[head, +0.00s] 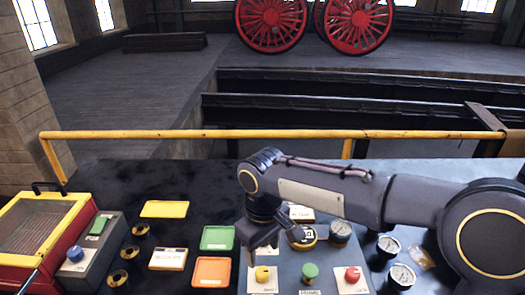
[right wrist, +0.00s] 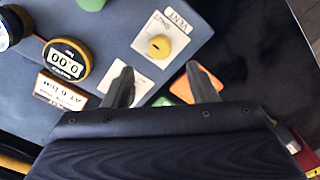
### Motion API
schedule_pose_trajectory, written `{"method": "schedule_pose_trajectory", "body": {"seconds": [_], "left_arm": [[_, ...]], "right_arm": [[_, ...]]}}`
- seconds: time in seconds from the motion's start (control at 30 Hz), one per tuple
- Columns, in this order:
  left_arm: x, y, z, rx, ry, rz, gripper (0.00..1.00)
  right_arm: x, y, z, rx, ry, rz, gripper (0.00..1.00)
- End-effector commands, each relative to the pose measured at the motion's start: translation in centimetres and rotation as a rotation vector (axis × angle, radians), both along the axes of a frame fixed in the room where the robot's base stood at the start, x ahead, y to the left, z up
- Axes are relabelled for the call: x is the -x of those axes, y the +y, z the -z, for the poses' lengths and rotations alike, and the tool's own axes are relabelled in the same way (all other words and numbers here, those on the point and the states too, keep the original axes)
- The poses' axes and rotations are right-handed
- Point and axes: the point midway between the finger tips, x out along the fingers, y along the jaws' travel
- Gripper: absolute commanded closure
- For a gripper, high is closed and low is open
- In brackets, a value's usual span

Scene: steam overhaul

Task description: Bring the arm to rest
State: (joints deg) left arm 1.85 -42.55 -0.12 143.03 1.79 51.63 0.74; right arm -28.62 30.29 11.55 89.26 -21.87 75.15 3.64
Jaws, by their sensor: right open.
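My right arm reaches in from the right in the head view, over the dark bench (head: 110,180). My right gripper (head: 262,250) points down above the left part of the grey-blue control panel (head: 330,265), near the yellow knob (head: 262,274). In the right wrist view its two fingers (right wrist: 159,72) are apart with nothing between them. The yellow knob (right wrist: 159,46) on its white VENT plate lies just beyond the fingertips. A round counter (right wrist: 66,62) and a lettered plate (right wrist: 60,92) are to the left. My left gripper is not in view.
Green (head: 218,238), orange (head: 211,271) and yellow (head: 164,209) trays lie left of the panel. A green knob (head: 310,271), a red knob (head: 352,275) and several gauges (head: 388,244) are right. A yellow rail (head: 250,134) runs behind the bench. A red-yellow box (head: 40,230) stands far left.

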Motion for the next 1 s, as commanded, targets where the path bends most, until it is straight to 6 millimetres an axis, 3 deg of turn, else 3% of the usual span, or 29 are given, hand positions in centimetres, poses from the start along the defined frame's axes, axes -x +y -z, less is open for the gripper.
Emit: {"method": "schedule_pose_trajectory", "body": {"seconds": [0.13,0.23,0.4,0.53,0.73,1.0], "left_arm": [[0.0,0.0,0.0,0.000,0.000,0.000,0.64],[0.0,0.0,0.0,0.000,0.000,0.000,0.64],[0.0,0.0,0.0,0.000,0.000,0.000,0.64],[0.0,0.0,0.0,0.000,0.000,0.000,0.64],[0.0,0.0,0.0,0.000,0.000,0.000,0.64],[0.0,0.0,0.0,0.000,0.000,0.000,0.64]], "right_arm": [[0.6,-3.1,-1.3,-0.041,-0.019,0.069,0.48],[2.1,-7.3,-2.4,-0.099,-0.045,0.167,0.48],[6.6,-14.2,-3.1,-0.225,-0.103,0.383,0.48],[10.6,-17.8,-2.6,-0.326,-0.161,0.555,0.48],[15.7,-20.2,-0.7,-0.460,-0.253,0.774,0.48],[17.9,-20.5,0.8,-0.533,-0.309,0.888,0.48]]}}
